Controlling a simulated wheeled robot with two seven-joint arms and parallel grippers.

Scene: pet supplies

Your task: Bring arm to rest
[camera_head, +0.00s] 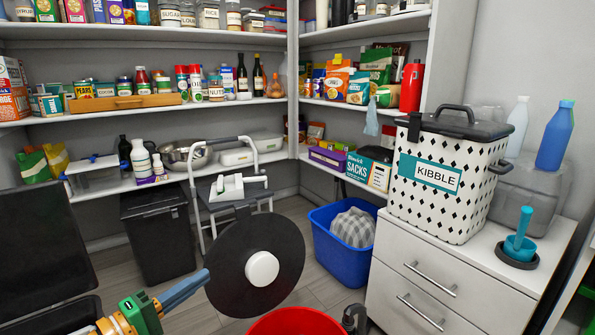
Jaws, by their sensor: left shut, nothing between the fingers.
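My left gripper (200,279) is low at the left of the middle, at the end of an orange, green and blue arm part coming up from the bottom left. Its blue fingers are together and nothing shows between them. The tip lies close to the left edge of a large black disc with a white centre (262,268) in the picture; I cannot tell whether they touch. I do not see my right gripper.
A red round container (295,322) is at the bottom edge. A blue bin (345,267) with grey checked cloth stands beside white drawers (430,290) carrying a kibble box (440,185). A black bin (158,240) and a step stool (195,215) stand before full shelves. Dark panels (40,245) fill the left.

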